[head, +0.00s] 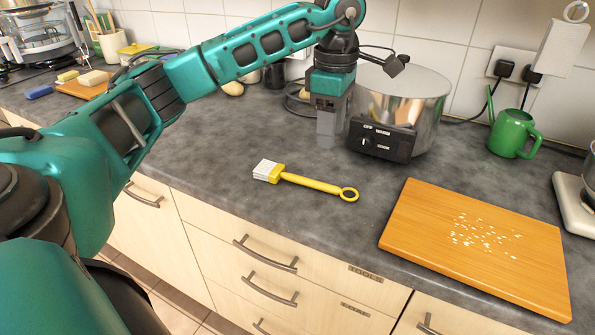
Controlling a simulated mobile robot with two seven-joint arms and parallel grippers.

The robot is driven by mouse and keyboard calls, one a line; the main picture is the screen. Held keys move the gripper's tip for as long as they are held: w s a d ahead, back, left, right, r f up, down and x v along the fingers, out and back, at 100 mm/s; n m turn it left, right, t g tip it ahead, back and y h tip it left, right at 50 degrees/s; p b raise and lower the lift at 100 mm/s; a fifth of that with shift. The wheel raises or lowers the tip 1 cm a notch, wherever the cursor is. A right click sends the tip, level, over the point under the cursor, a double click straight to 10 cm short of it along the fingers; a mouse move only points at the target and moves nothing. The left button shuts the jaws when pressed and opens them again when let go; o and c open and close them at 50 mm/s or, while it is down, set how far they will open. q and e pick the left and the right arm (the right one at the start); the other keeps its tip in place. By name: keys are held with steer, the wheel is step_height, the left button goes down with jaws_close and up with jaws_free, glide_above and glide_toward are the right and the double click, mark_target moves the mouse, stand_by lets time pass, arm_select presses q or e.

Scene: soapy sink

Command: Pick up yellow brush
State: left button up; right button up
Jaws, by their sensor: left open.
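The yellow brush (310,183) lies flat on the grey countertop, near its front edge. Its pale bristle end points left and its ringed handle end points right. My left gripper (327,138) points down above and behind the brush, in front of the steel pot, and is apart from the brush. It is open and nothing shows between its fingers. My right gripper does not show.
A steel pot (416,95) with a black control box stands behind my gripper. A wooden cutting board (420,235) with white crumbs lies to the right. A green watering can (512,134) stands at the back right. Counter left of the brush is clear.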

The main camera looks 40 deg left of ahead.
arm_select(q)
glide_above(326, 184)
step_height(326, 184, down, 7)
steer(key=shift+s+d+r, duration=0.1)
steer(key=shift+s, duration=0.05)
steer(key=shift+f, duration=2.9)
jaws_close()
